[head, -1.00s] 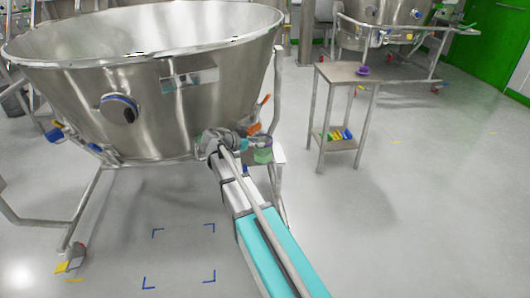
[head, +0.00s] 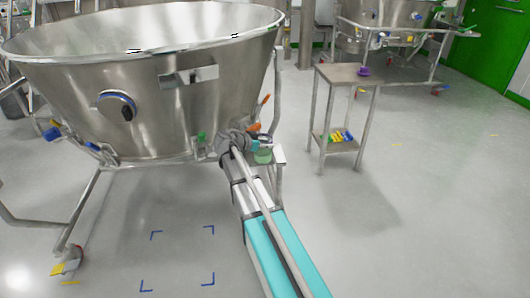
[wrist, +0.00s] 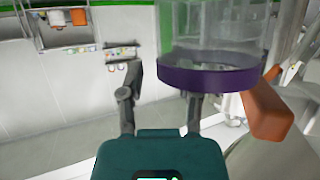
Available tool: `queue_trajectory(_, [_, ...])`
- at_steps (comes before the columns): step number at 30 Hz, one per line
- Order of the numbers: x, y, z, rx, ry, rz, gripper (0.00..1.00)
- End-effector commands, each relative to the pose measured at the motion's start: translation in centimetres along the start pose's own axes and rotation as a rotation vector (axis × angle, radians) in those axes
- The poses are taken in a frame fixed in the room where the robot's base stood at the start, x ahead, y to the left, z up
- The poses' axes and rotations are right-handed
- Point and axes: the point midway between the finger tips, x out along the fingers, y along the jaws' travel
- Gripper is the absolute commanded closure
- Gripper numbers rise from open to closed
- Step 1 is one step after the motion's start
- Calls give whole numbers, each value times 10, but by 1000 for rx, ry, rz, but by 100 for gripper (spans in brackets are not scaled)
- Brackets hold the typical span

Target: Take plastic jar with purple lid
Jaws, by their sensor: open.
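A clear jar-like vessel (wrist: 215,30) with a purple band (wrist: 210,75) around its lower end fills the upper right of the wrist view. My gripper (wrist: 160,92) is open, with nothing seen between its two fingers. The upper part of its right finger is hidden behind the purple band; I cannot tell whether they touch. In the head view my gripper (head: 240,140) is by the lower right side of the steel tub, and no purple shows beside it. A small purple item (head: 363,71) lies on the steel side table (head: 340,74), well away from my gripper.
The large steel tub (head: 150,75) stands close on the left. A green-capped clear bottle (head: 201,145) and a green item (head: 263,157) are beside my gripper. An orange handle (wrist: 268,103) is near the vessel. Colored items (head: 340,135) lie on the table's lower shelf.

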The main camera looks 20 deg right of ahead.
Motion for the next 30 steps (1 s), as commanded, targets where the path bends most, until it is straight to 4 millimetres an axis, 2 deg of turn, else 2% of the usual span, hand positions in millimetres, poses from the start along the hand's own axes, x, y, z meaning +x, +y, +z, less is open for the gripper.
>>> queue_trajectory(4, [0,0,0,0,0,0,56])
queue_trajectory(5, [0,0,0,0,0,0,60])
queue_trajectory(11, [0,0,0,0,0,0,97])
queue_trajectory(12, [0,0,0,0,0,1,100])
queue_trajectory(30, [0,1,-1,1,-1,1,100])
